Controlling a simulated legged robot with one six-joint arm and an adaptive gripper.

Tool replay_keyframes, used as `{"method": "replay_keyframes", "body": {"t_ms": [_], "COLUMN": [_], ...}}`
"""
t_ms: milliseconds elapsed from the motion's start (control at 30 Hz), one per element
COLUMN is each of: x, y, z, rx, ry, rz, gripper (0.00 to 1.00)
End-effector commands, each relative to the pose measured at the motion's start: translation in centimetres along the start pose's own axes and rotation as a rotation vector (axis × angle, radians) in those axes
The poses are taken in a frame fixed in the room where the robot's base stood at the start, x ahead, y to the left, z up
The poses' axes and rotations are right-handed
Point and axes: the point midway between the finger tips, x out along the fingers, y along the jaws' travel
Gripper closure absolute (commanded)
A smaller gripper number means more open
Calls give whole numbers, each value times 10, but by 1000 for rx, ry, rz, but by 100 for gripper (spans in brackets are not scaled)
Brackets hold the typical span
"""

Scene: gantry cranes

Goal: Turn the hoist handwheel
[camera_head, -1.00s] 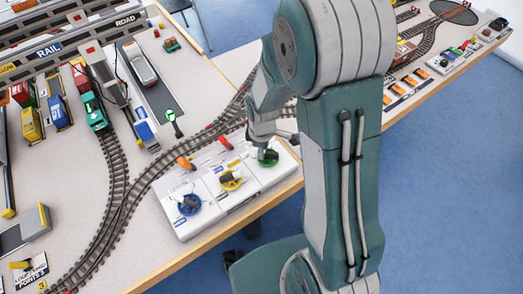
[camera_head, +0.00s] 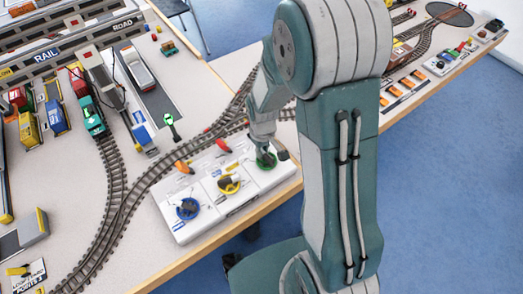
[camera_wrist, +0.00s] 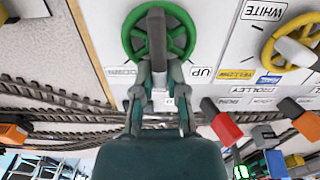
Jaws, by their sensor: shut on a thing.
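The green handwheel (camera_wrist: 182,24) is at the top middle of the wrist view, with a grey bar across it. Labels reading UP (camera_wrist: 202,72) and DOWN (camera_wrist: 122,72) appear upside down below it. My gripper (camera_wrist: 159,72) is shut on the grey bar of the wheel, its fingers at the lower rim. In the head view the green wheel (camera_head: 264,167) is at the right end of the white control panel (camera_head: 214,208), partly hidden by my gripper (camera_head: 265,154).
A yellow wheel (camera_head: 229,185) and a blue wheel (camera_head: 187,209) sit left of the green one. Orange and red levers (camera_head: 222,146) stand behind them. Track (camera_head: 117,195) runs beside the panel. The table's front edge is close.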

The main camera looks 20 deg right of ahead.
Motion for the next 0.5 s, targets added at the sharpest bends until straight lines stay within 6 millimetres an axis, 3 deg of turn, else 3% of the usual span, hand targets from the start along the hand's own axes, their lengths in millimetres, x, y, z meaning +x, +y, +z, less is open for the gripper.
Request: {"method": "replay_keyframes", "body": {"t_ms": [500], "x": [1], "y": [0], "z": [0], "rx": [39], "ry": [-1], "rz": [-1], "gripper": [100]}}
